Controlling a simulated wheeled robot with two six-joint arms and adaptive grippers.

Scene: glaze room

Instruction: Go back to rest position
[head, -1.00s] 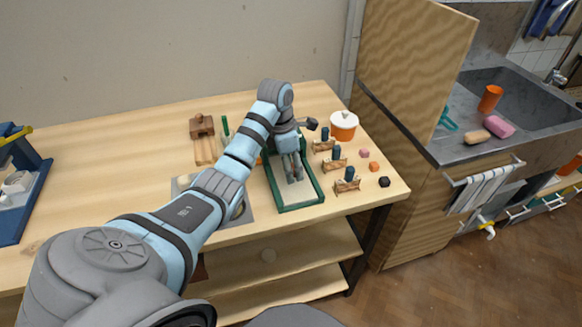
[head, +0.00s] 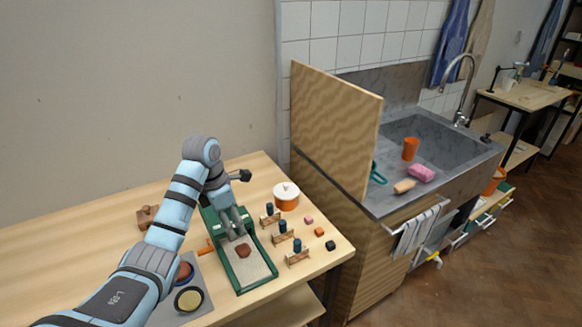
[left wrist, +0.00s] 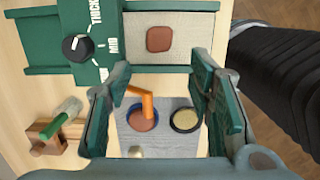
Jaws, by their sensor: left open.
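My left gripper (head: 236,224) hangs over the green-framed device (head: 264,254) on the wooden table. Its two fingers stand wide apart and empty in the left wrist view (left wrist: 161,82). A flat brown piece (head: 243,250) lies on the device's pale bed, apart from the fingers; it also shows in the left wrist view (left wrist: 160,39). The device's green panel (left wrist: 88,40) has a black knob and lettering. My right gripper is in neither view.
A grey mat (head: 202,307) holds a brown-filled bowl (head: 184,272) and a yellow-filled bowl (head: 189,299). An orange-handled tool (left wrist: 148,106) lies near. Several wooden stands (head: 283,238) and a white-lidded orange pot (head: 286,197) stand right of the device. A wooden panel (head: 335,125) rises beside the sink.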

